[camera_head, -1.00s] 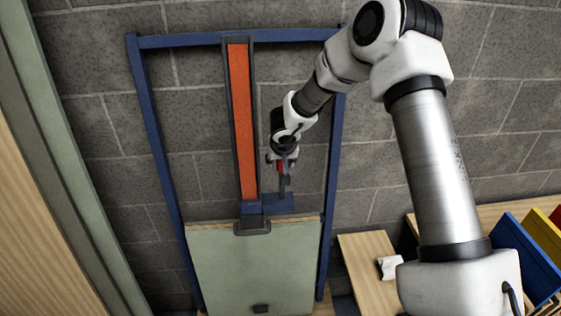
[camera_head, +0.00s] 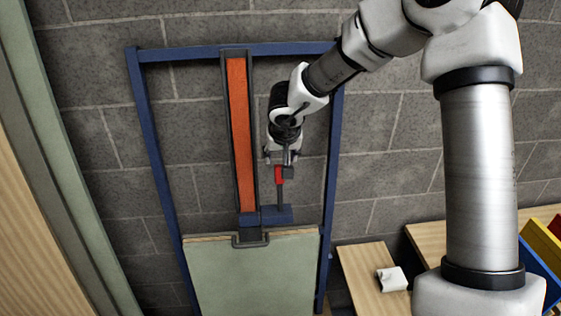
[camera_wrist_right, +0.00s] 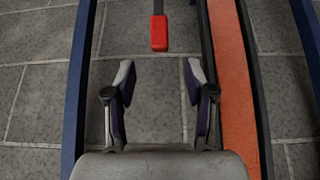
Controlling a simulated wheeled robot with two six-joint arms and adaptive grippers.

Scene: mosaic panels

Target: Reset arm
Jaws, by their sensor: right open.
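My right gripper (camera_head: 281,156) is in front of the blue frame in the head view, just above a red-tipped lever (camera_head: 279,175). In the right wrist view the gripper (camera_wrist_right: 158,92) is open, with nothing between its fingers. The red handle end (camera_wrist_right: 159,33) shows beyond the fingertips there, apart from them. The lever's dark rod runs down to a blue block (camera_head: 275,214) beside the orange strip. My left gripper is not in view.
A blue frame (camera_head: 154,154) stands against the grey block wall. An orange strip (camera_head: 240,130) in a dark channel runs down to a pale green panel (camera_head: 255,275). At lower right are a wooden surface (camera_head: 365,272), a white object (camera_head: 391,279) and coloured bins (camera_head: 541,245).

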